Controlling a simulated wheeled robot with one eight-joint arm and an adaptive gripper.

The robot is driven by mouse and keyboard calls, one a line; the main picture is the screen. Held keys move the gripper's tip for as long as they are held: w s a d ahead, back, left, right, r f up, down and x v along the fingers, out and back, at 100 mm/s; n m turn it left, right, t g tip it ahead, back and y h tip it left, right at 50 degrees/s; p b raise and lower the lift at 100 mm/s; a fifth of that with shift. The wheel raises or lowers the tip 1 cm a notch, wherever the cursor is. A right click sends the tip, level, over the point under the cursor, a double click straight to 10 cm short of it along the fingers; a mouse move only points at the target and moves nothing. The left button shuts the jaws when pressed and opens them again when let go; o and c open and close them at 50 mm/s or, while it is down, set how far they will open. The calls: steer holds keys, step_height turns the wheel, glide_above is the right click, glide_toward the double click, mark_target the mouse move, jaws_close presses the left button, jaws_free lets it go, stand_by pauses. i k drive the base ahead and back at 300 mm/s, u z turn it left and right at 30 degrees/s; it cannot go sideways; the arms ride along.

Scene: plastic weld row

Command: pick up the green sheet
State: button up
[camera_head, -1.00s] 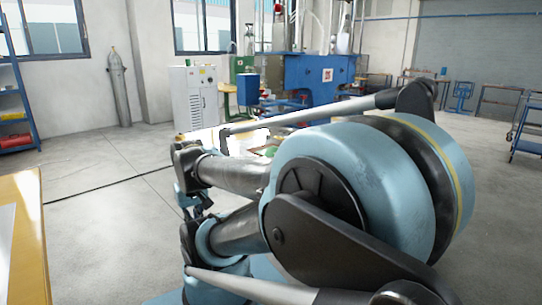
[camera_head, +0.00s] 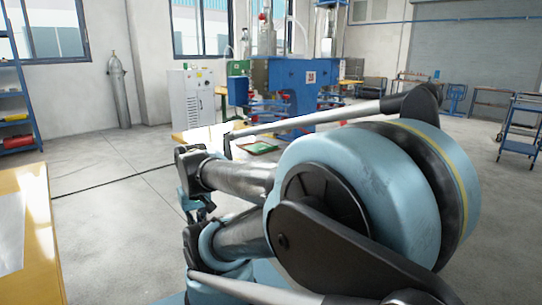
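A small flat green patch (camera_head: 262,149), with some red beside it, shows on a yellow-topped table (camera_head: 192,137) just beyond my folded arm. It could be the green sheet, but it is too small and partly hidden by my arm to be sure. A white sheet-like area lies on the same table to its left. My arm fills the centre and right of the view, folded. A small dark part at its left end (camera_head: 201,208) may be my gripper, but its fingers cannot be made out. The table is apart from it.
A yellow table (camera_head: 42,245) with a pale sheet (camera_head: 10,232) stands close at the left edge. A blue machine (camera_head: 300,80) and a white cabinet (camera_head: 190,97) stand behind. A grey gas cylinder (camera_head: 118,90) is by the wall. Grey floor (camera_head: 115,195) is clear at left.

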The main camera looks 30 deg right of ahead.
mark_target(261, 147)
steer(key=k, duration=0.7)
steer(key=z, duration=0.8)
steer(key=i, duration=1)
